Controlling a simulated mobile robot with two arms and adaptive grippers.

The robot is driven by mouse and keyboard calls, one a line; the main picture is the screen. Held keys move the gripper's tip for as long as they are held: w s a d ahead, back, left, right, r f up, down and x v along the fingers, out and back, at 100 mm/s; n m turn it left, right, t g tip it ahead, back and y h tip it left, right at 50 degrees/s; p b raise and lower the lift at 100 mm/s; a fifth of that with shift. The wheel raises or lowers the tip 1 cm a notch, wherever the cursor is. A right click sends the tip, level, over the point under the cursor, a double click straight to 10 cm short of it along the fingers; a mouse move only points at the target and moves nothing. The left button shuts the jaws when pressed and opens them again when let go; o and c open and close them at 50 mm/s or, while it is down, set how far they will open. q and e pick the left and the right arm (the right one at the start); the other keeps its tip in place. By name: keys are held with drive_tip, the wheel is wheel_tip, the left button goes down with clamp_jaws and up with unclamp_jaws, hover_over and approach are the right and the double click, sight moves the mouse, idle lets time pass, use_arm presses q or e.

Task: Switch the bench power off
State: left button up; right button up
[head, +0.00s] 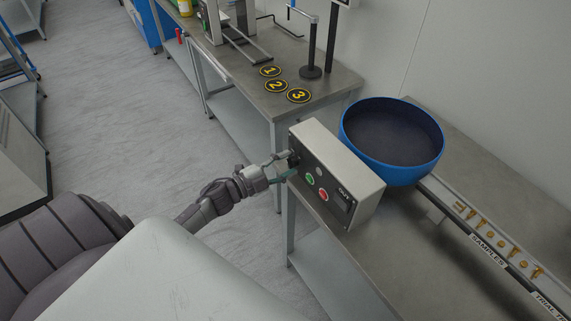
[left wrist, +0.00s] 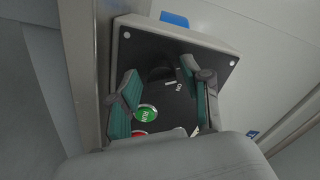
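A grey control box (head: 367,182) with a dark front panel stands at the near left edge of the bench. Its panel holds a black rotary switch (head: 294,158), a green button (head: 310,180), a red button (head: 323,195) and a display marked OUT. My left gripper (head: 284,166) is at the switch end of the panel, fingers apart. In the left wrist view, the fingers of my left gripper (left wrist: 160,78) stand on either side of the dark switch (left wrist: 160,72); contact cannot be told. My right gripper is not in view.
A blue bowl (head: 361,138) stands behind the box. A rail (head: 476,236) labelled SAMPLES with small brass parts runs along the bench to the right. Another bench with numbered discs (head: 275,86) and a black post (head: 311,50) is farther back.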

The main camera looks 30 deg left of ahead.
use_arm(q)
drive_tip(key=v, duration=1.2)
idle(0.5)
